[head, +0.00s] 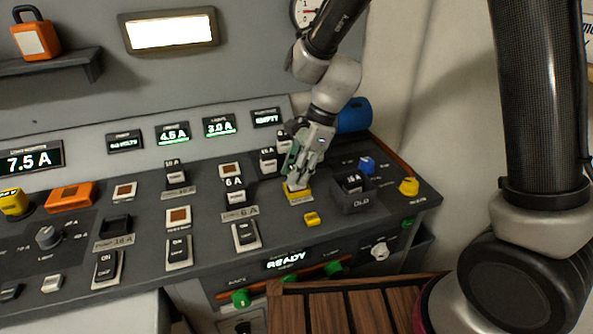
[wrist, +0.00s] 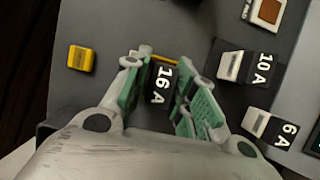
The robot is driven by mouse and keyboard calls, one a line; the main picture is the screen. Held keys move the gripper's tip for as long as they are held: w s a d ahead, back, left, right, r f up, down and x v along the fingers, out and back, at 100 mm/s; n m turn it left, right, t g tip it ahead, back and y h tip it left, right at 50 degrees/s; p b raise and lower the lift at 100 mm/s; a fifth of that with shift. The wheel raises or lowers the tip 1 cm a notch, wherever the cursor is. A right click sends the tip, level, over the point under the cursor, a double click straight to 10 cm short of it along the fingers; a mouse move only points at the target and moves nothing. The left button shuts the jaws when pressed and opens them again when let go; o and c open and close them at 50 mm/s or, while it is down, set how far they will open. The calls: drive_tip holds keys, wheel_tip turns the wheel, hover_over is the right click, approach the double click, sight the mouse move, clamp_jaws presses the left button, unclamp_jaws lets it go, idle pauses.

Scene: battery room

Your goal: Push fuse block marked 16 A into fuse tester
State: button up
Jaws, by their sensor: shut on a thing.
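My gripper (head: 298,178) is over the console's right part, fingers pointing down. In the wrist view its green-padded fingers (wrist: 160,98) are shut on the dark fuse block marked 16 A (wrist: 160,84). The fingers hide most of this block in the head view. Directly below is a yellow-edged fitting (head: 299,196), which looks like the fuse tester; a strip of its yellow edge (wrist: 165,61) shows beside the block in the wrist view. I cannot tell how deep the block sits in it.
A dark bin marked OLD (head: 354,206) with a block inside stands close right of my gripper. A small yellow button (head: 312,219) is in front. Other fuse blocks, one marked 6 A (head: 235,197), stand to the left. A display reads READY (head: 286,259).

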drive_tip(key=shift+f, duration=0.55)
drive_tip(key=o, duration=0.8)
drive_tip(key=shift+c, duration=0.2)
drive_tip(key=v, duration=1.1)
idle(0.3)
